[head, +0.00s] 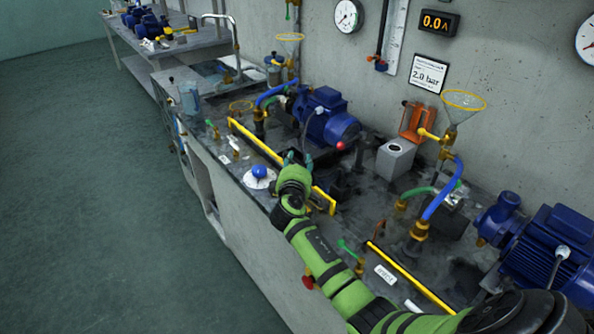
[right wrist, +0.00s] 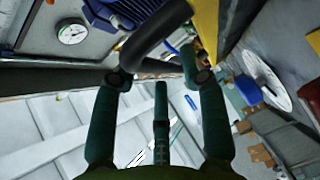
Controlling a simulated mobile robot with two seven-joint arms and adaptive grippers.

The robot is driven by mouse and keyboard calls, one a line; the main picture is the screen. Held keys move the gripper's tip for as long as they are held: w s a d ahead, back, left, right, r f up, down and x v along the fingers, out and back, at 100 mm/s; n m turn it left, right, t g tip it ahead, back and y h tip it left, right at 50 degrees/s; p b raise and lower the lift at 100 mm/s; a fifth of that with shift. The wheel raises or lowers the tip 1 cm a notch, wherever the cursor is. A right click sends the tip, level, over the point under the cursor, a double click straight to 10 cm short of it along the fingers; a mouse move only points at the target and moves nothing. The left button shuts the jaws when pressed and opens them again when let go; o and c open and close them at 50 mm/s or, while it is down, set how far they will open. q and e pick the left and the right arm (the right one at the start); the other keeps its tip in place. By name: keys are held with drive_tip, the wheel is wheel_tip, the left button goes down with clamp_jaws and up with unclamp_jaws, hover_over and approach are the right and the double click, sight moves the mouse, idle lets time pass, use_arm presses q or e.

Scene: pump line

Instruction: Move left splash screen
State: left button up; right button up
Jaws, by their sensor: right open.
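The left splash screen shows in the head view as a long yellow edge bar (head: 258,144) along the bench front, before a blue pump motor. A yellow strip (right wrist: 206,28), probably the same bar, is at the top of the right wrist view. My right gripper (head: 296,158) is open at the bar's middle, partly hidden by my green wrist. In the right wrist view its fingers (right wrist: 162,78) are spread, with a dark curved handle (right wrist: 155,36) at the fingertips. I cannot tell whether they touch it. My left gripper is not in view.
A second yellow-edged screen (head: 412,278) stands to the right. Blue motors (head: 328,118), hoses and yellow-rimmed funnels (head: 464,102) crowd the bench behind. A blue knob (head: 259,171) on a white disc is just left of my wrist. The floor (head: 85,180) at left is clear.

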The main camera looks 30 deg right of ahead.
drive_tip(key=v, duration=1.1)
drive_tip(key=shift+s+a, duration=0.3)
